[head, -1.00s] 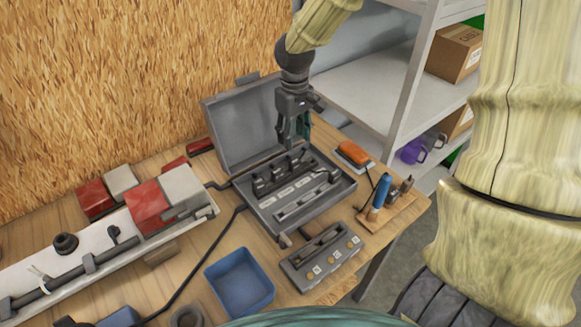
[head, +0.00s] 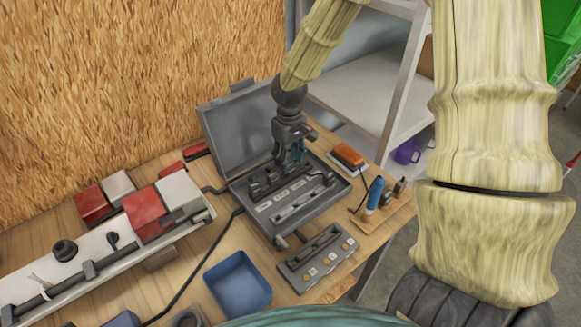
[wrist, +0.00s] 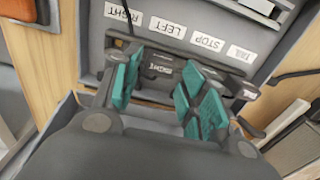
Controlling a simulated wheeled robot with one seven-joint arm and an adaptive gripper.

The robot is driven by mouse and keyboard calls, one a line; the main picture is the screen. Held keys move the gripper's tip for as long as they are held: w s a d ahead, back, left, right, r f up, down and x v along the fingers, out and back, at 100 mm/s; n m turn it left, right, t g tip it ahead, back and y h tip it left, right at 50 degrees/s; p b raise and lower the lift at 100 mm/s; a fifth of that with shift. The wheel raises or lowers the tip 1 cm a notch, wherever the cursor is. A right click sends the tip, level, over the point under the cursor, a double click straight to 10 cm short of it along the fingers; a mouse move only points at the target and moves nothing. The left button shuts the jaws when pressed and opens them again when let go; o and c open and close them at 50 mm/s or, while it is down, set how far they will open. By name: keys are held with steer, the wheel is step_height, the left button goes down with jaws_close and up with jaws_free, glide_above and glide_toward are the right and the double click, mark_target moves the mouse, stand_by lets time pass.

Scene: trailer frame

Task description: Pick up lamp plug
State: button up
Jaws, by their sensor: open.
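Several black plugs stand in a row in the open grey case (head: 262,222), along its hinge side. My gripper (head: 290,162) is low over the far end of this row, its teal fingers apart. In the wrist view the open gripper (wrist: 165,88) has a black plug (wrist: 162,70) with pale lettering between its fingers. I take this for the lamp plug; whether the fingers touch it I cannot tell. Printed labels, RIGHT, LEFT, STOP and a partly blurred one, lie beyond it. My fingers and wrist hide part of the row.
The case's raised lid (head: 238,125) stands behind my gripper. An orange block (head: 348,155) and a blue-handled tool (head: 375,194) are to the right. A grey panel with knobs (head: 318,258) and a blue tray (head: 238,284) are in front. A shelf rack (head: 400,90) stands at the right.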

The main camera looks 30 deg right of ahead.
mark_target(290, 163)
steer(key=shift+f+p, duration=0.5)
steer(key=shift+f, duration=1.3)
steer(key=c, duration=0.6)
